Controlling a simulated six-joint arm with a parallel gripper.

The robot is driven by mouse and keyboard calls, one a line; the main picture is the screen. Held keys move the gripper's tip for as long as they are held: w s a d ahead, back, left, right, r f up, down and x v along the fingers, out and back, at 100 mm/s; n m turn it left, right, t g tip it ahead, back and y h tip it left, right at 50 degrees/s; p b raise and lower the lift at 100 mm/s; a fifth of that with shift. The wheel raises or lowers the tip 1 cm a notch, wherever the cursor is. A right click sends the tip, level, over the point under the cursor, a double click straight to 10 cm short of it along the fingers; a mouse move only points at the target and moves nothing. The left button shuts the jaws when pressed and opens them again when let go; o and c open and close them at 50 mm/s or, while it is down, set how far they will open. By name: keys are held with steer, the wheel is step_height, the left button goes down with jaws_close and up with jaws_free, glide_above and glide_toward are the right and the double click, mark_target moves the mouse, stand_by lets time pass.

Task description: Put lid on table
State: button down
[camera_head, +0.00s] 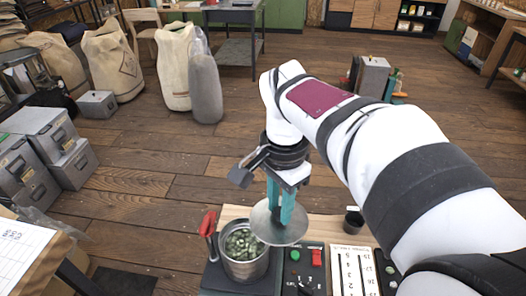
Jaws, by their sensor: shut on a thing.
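A round silver metal lid (268,228) hangs level under my gripper (284,212). The gripper's teal fingers point down and are shut on the lid; the exact grip point is hard to see. The lid is just right of and slightly above a metal pot (246,268) filled with green beans, and its left edge overlaps the pot's right rim in the picture. The table (322,228) is a light wooden top at the bottom of the view, partly covered by equipment and by my arm.
A red-handled tool (208,224) stands left of the pot. A control panel (304,262) with a green button and red switch is right of it, then a white scale card (354,268). A small dark cup (353,220) stands at the table's back edge. Sacks (174,62) stand on the floor.

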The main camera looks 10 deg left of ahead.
mark_target(297, 220)
steer(key=d+r, duration=0.2)
steer(key=d, duration=0.1)
steer(key=shift+d, duration=0.25)
steer(key=shift+w+d+r, duration=0.1)
steer(key=shift+w+d, duration=0.05)
steer(key=shift+d, duration=0.2)
steer(key=w+a+f, duration=0.4)
steer(key=w+f, duration=1.1)
steer(key=f, duration=0.1)
steer(key=a+f, duration=0.2)
steer(key=a, duration=0.2)
steer(key=a+f, duration=0.3)
steer(key=w+a+f, duration=0.1)
steer(key=a+f, duration=0.1)
steer(key=a, duration=0.2)
steer(key=shift+a+f, duration=0.55)
steer(key=shift+f, duration=1.9)
steer(key=shift+f, duration=0.1)
